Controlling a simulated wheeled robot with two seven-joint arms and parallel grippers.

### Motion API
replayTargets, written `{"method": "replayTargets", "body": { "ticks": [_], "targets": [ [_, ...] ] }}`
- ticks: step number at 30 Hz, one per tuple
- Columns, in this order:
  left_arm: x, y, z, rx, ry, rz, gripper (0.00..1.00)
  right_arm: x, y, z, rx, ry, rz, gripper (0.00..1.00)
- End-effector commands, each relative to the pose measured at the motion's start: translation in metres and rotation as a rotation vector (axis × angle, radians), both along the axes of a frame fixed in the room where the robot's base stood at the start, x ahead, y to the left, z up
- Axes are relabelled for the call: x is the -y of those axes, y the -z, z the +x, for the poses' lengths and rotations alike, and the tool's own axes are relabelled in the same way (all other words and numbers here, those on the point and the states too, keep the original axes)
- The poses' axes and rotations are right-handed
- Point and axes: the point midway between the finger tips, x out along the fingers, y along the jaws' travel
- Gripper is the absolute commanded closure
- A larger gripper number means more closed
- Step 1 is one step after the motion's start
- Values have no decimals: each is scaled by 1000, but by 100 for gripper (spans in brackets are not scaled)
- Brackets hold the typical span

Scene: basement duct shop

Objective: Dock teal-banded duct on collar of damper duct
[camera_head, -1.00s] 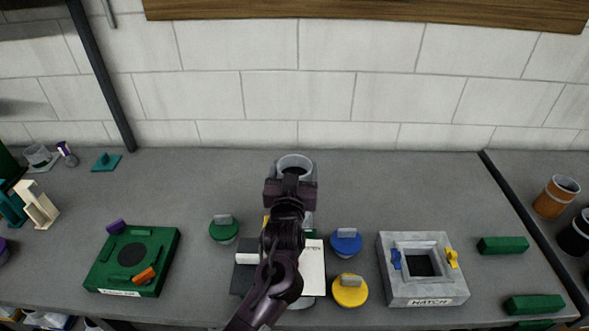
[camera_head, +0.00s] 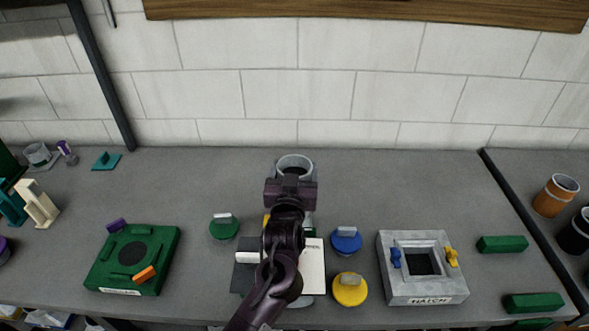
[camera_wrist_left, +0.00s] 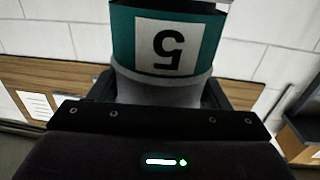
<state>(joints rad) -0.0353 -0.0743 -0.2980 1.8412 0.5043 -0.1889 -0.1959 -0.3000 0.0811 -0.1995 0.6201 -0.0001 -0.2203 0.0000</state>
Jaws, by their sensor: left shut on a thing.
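My left gripper (camera_head: 291,182) comes in from the front of the bench and is shut on a grey duct (camera_head: 294,162). The duct's open round top shows just beyond the jaws in the head view. In the left wrist view the held duct has a teal band with a white label (camera_wrist_left: 168,48) marked 5, upside down in that picture. The jaws grip the plain grey part beside the band. My arm covers what lies under the duct in the head view. I cannot make out the damper duct or its collar. My right gripper is not in view.
A green fixture (camera_head: 160,247) lies at left and a grey hatch block (camera_head: 384,276) at right. Green (camera_head: 224,229), blue (camera_head: 346,241) and yellow (camera_head: 350,290) knobbed lids surround my arm. A white sheet (camera_head: 314,264) lies under it.

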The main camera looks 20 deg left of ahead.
Motion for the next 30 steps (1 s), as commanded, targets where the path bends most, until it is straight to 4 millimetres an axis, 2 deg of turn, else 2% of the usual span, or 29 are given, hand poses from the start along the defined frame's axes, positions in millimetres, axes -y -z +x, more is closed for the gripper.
{"method": "replayTargets", "body": {
  "ticks": [12, 13, 15, 23, 30],
  "targets": [
    [0, 9, 0, 2, 0, 0, 72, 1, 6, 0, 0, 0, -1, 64],
    [0, 9, 0, 2, 0, 0, 28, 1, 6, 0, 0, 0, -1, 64],
    [0, 8, 0, 2, 0, 0, 20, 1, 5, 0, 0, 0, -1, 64],
    [0, 9, -1, -1, 0, 1, 20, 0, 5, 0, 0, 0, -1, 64],
    [3, 8, -16, -2, 0, 1, 20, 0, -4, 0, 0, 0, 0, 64]
  ]
}}
